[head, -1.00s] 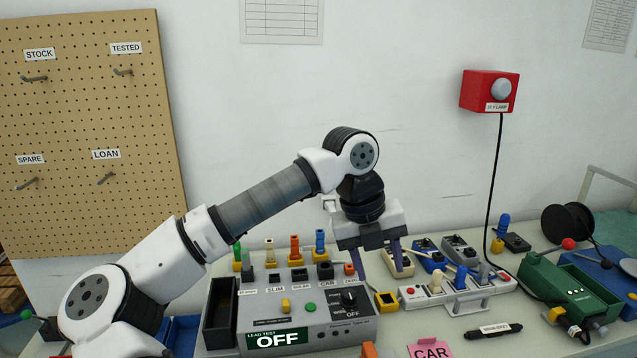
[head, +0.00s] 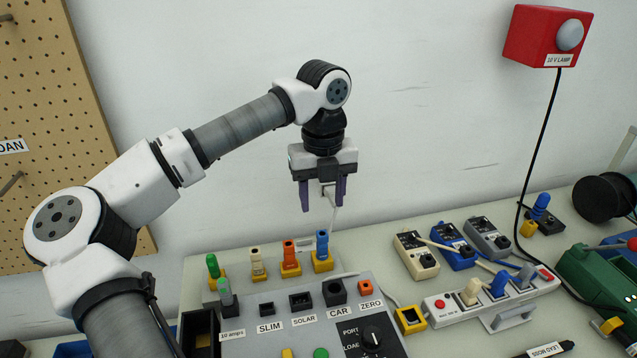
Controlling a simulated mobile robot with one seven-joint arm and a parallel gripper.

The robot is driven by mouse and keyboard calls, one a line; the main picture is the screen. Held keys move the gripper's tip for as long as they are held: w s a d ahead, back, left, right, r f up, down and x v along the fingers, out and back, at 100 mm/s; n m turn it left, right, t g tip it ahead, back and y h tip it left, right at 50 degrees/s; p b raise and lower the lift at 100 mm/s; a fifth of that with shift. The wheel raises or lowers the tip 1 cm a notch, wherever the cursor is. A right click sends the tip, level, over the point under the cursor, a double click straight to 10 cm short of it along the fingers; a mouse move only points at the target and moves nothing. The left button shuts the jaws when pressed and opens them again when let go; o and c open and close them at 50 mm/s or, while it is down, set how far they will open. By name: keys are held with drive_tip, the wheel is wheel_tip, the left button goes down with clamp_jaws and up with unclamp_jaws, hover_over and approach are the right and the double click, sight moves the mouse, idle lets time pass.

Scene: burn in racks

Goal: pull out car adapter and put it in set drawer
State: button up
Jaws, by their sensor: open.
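My gripper (head: 323,195) is open and empty, pointing down with its two purple fingers apart. It hangs in front of the wall, above the row of adapters in the picture. A blue adapter (head: 322,243) stands upright in a yellow base at the right end of that row. Orange (head: 290,258), cream (head: 257,263) and green (head: 213,267) adapters stand to its left. None carries a readable name, so I cannot tell which is the car adapter. The CAR socket (head: 335,293) on the grey tester (head: 285,335) looks empty. I cannot make out a set drawer.
A grey-green plug (head: 225,291) stands at the tester's left. A black open bin (head: 200,338) is beside it. A power strip (head: 440,318) with several plugs and three small chargers (head: 451,247) lie to the right. A red lamp box (head: 546,36) hangs above with its cord.

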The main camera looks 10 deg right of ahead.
sight(322, 246)
wheel_tip(322, 246, down, 13)
drive_tip(key=p, duration=0.2)
drive_tip(key=shift+s+f+p, duration=0.1)
drive_tip(key=shift+s+p, duration=0.05)
drive_tip(key=shift+p, duration=0.25)
clamp_jaws()
idle(0.3)
